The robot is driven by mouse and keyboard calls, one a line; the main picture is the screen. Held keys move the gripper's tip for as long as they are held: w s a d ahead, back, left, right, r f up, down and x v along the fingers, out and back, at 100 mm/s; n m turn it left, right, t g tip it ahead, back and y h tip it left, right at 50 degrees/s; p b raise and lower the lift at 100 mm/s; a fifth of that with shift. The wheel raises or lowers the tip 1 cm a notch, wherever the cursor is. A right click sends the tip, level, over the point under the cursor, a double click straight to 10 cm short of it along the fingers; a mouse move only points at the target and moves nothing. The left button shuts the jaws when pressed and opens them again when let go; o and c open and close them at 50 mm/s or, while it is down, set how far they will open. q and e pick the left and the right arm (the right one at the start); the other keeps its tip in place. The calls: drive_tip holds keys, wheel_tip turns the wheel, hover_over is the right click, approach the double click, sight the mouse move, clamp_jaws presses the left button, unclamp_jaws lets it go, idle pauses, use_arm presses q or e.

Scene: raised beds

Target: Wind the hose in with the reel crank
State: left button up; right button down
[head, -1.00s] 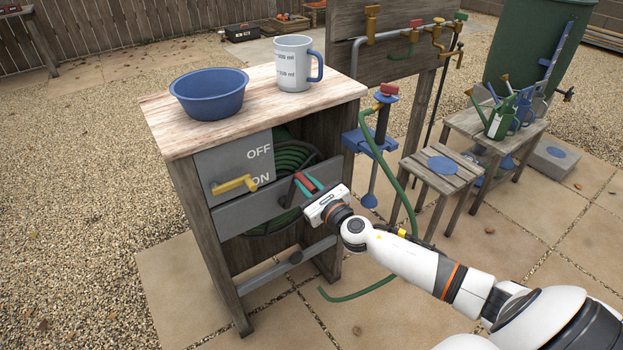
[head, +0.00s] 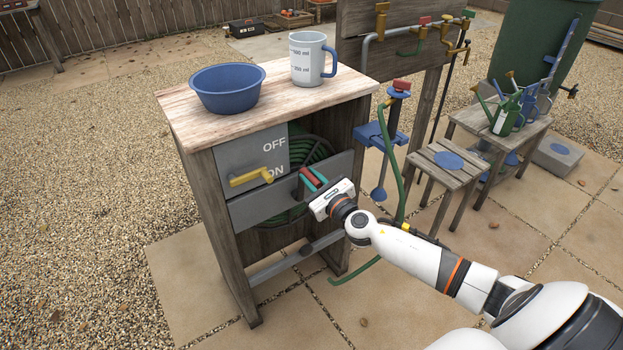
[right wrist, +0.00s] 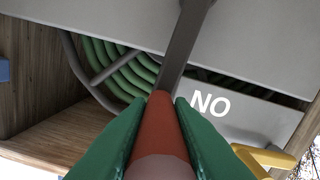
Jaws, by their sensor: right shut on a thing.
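The hose reel sits inside a wooden cabinet, with the green hose (head: 308,150) coiled behind grey front panels; the coils also show in the right wrist view (right wrist: 112,72). The red crank handle (right wrist: 158,125) stands on a dark crank arm (right wrist: 184,50). My right gripper (head: 313,179) is shut around this handle, its green fingers on both sides. A loose length of green hose (head: 353,274) lies on the paving below my right arm, partly hidden by it. My left gripper is not in view.
A yellow lever (head: 250,177) sticks out beside the OFF and ON marks, left of the crank. A blue bowl (head: 227,90) and a measuring jug (head: 308,62) stand on the cabinet top (head: 270,100). A slatted stool (head: 452,168) stands to the right.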

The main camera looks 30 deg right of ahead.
drive_tip(key=c, duration=1.4)
unclamp_jaws()
drive_tip(key=shift+a+f, duration=0.1)
drive_tip(key=shift+f, duration=0.15)
drive_tip(key=shift+o, duration=0.5)
drive_tip(key=shift+r, duration=0.1)
drive_tip(key=shift+s, duration=0.1)
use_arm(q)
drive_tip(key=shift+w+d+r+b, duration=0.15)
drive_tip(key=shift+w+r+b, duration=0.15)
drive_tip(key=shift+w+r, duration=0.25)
use_arm(e)
drive_tip(key=s, duration=1.1)
drive_tip(key=shift+s+d, duration=0.25)
drive_tip(key=shift+s, duration=0.15)
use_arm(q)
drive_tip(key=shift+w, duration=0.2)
